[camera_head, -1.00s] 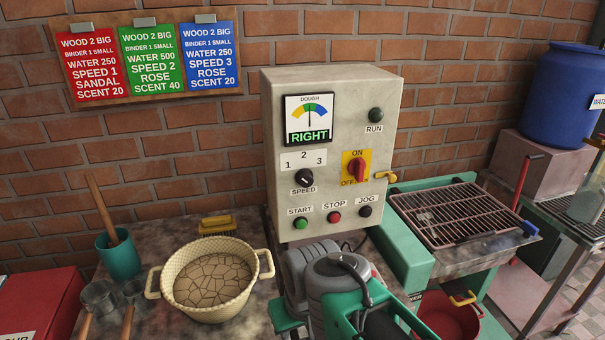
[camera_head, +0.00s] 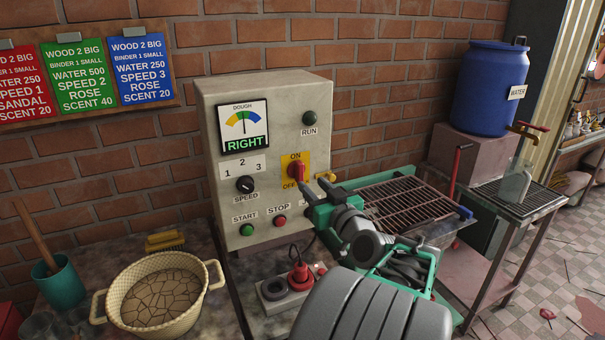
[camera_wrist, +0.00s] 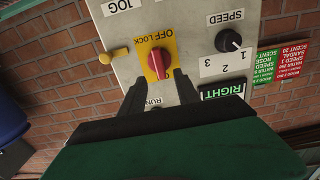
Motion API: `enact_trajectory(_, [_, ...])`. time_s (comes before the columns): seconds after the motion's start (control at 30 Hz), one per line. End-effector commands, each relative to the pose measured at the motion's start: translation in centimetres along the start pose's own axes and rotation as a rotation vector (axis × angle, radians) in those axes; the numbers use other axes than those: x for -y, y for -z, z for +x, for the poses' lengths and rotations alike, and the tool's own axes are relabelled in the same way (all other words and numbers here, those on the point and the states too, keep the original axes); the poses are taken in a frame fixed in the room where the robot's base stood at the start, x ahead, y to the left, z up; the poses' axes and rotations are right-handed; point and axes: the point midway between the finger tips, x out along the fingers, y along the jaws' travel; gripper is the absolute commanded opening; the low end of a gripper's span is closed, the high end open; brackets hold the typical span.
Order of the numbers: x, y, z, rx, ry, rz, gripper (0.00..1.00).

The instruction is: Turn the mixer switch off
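The mixer switch is a red rotary handle (camera_head: 297,172) on a yellow plate (camera_head: 290,158), marked ON above and OFF below, on the beige control box. In the head view the handle stands about upright. In the wrist view, which is upside down, the handle (camera_wrist: 158,64) lies along the plate near the OFF LOCK lettering, and the ON lettering is hidden. My gripper (camera_head: 316,188) is just in front of the switch, at its lower right. In the wrist view the fingers (camera_wrist: 160,79) are apart with the handle between and beyond their tips. I cannot tell whether they touch it.
The control box (camera_head: 320,90) carries a speed knob (camera_head: 245,184), start button (camera_head: 247,230) and stop button (camera_head: 280,221). The dough gauge (camera_head: 243,125) reads RIGHT. A yellow lever (camera_wrist: 112,56) projects near the switch. A basket (camera_head: 115,300) stands on the bench at left.

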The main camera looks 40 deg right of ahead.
Motion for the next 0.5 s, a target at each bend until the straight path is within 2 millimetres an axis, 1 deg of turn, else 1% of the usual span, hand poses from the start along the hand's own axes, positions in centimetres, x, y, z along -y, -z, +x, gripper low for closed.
enact_trajectory(0.07, [-0.2, 0.4, 0.7, -0.008, -0.002, 0.001, 0.38])
enact_trajectory(0.3, [0.0, 0.4, 5.3, -0.004, 0.002, 0.001, 0.38])
enact_trajectory(0.4, [-0.1, 0.3, 6.7, -0.004, 0.0, 0.001, 0.38])
enact_trajectory(0.5, [-0.1, 0.2, 7.5, -0.004, -0.002, 0.0, 0.38])
